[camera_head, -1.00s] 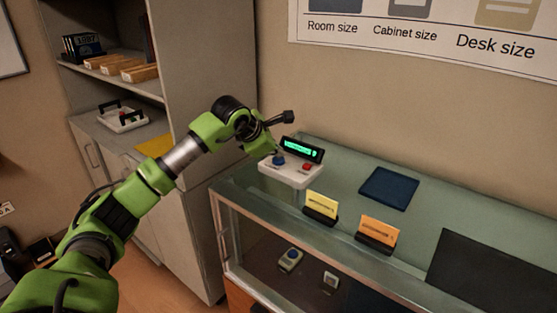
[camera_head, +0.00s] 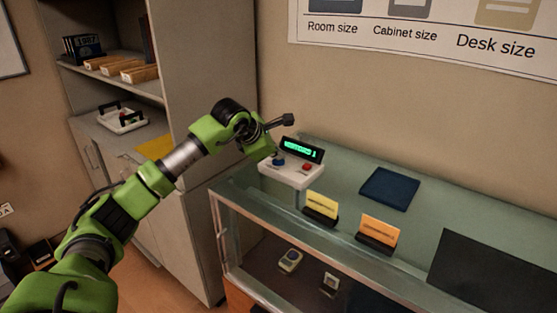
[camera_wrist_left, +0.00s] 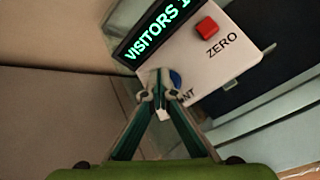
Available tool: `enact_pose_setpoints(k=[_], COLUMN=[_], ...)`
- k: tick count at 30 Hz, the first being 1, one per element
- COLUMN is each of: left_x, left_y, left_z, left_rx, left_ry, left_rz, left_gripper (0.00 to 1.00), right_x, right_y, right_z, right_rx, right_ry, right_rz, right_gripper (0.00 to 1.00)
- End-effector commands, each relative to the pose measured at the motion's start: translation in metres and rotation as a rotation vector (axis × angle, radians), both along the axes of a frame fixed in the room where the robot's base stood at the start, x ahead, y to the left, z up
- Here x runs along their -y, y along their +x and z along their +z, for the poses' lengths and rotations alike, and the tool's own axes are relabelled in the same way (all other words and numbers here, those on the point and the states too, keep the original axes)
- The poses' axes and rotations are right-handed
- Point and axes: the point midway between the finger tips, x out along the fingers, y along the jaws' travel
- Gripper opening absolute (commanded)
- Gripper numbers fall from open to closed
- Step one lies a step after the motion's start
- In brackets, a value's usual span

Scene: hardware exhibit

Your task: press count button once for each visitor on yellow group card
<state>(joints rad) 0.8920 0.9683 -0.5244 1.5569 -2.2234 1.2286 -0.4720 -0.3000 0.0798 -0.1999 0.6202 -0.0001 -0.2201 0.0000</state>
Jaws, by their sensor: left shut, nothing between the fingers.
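The white counter box (camera_head: 290,175) stands on the glass cabinet top, with a blue count button (camera_head: 279,162), a red ZERO button (camera_head: 307,167) and a lit display (camera_head: 301,149). In the left wrist view the display (camera_wrist_left: 155,28) reads VISITORS 1. My left gripper (camera_head: 273,154) is shut and empty, pointing down at the blue button. In the wrist view its fingertips (camera_wrist_left: 159,92) partly cover the blue button (camera_wrist_left: 176,79); I cannot tell whether they touch it. The yellow card (camera_head: 321,205) stands upright in a black holder, its print too small to read. My right gripper is out of view.
An orange card (camera_head: 379,231) in a holder stands right of the yellow one. A dark blue pad (camera_head: 389,188) and a black mat (camera_head: 495,275) lie on the glass top. A tall grey cabinet (camera_head: 215,90) stands at the left, near my arm.

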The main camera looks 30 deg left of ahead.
Motion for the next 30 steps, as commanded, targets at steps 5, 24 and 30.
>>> enact_pose_setpoints(k=[5,24,30], left_x=[0.0,0.0,-0.001], left_y=[0.0,0.0,0.0], left_z=[0.008,0.024,0.044], left_rx=[-0.003,0.0,0.0], left_ry=[0.0,0.0,0.0], left_rz=[0.0,0.0,0.0], left_gripper=[0.0,0.0,0.0], right_x=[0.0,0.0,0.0], right_y=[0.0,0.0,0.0], right_z=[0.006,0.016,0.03], right_rx=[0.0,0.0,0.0], right_ry=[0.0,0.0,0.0], right_rz=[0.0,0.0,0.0], right_gripper=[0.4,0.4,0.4])
